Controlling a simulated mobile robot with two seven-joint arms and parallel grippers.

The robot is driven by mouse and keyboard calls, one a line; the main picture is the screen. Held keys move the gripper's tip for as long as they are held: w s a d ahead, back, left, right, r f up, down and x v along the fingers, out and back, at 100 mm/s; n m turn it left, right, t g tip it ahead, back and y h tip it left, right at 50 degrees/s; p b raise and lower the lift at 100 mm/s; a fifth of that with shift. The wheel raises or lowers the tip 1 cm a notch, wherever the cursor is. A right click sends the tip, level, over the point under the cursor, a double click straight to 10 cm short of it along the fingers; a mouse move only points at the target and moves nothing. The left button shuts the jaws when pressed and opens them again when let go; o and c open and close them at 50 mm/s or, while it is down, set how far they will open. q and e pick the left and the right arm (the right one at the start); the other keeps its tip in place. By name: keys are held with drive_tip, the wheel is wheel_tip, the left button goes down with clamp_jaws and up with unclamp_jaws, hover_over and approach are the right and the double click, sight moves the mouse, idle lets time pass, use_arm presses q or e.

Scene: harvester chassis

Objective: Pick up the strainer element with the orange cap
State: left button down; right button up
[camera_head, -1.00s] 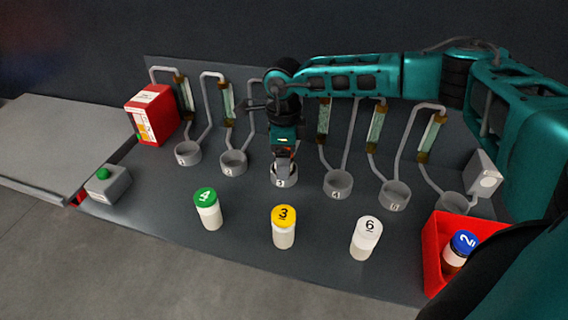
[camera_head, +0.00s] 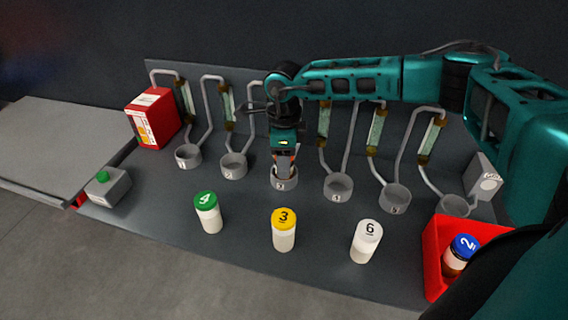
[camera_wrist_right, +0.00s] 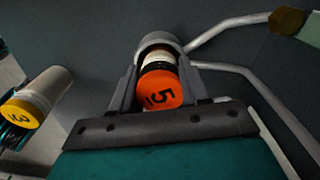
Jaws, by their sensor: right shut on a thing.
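The strainer element with the orange cap (camera_wrist_right: 160,90), marked 5, shows in the right wrist view between my right gripper's fingers. My right gripper (camera_head: 284,172) is shut on it, above the cup marked 3 (camera_head: 285,184) in the head view. In the wrist view the grey cup (camera_wrist_right: 158,40) lies just beyond the element, whose dark and pale body shows between cap and cup. I cannot tell how far the element sits inside the cup. In the head view the gripper hides most of the element. My left gripper is not in view.
Green-capped 4 (camera_head: 208,212), yellow-capped 3 (camera_head: 284,229) and white 6 (camera_head: 366,241) elements stand in front of the row of cups. A red bin (camera_head: 434,262) at right holds a blue-capped element (camera_head: 460,254). A red box (camera_head: 153,116) and a green-button box (camera_head: 108,186) are at left.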

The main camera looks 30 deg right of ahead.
wheel_tip(320, 180, up, 25)
drive_tip(key=p, duration=0.5)
idle(0.4)
